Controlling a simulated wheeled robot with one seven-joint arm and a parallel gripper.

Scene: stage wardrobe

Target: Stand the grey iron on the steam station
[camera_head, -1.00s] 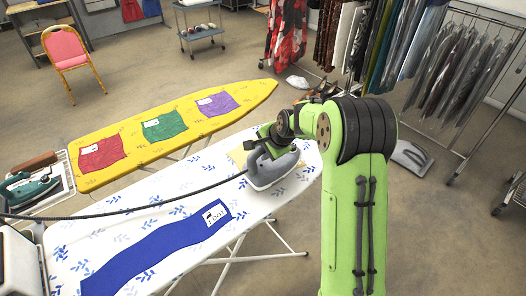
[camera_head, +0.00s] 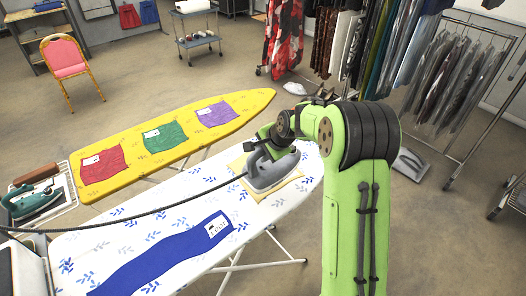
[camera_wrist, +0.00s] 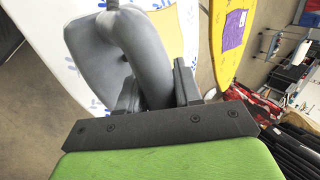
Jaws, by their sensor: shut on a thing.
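The grey iron (camera_head: 272,172) is at the right part of the white leaf-patterned ironing board (camera_head: 130,236), over a pale yellow cloth (camera_head: 297,187). I cannot tell whether its sole touches the cloth. My gripper (camera_head: 268,143) is shut on the iron's handle. In the wrist view the iron (camera_wrist: 95,55) shows between the two dark fingers of my gripper (camera_wrist: 157,88). A black cord runs from the iron to the left edge. A white box (camera_head: 22,270) at the lower left may be the steam station; it is cut off by the picture edge.
A blue cloth (camera_head: 165,258) with a label lies on the white board. Behind is a yellow ironing board (camera_head: 228,133) with red, green and purple cloths. A teal iron (camera_head: 35,202) rests on a rack at left. Clothes rails stand at right; a pink chair (camera_head: 64,57) is behind.

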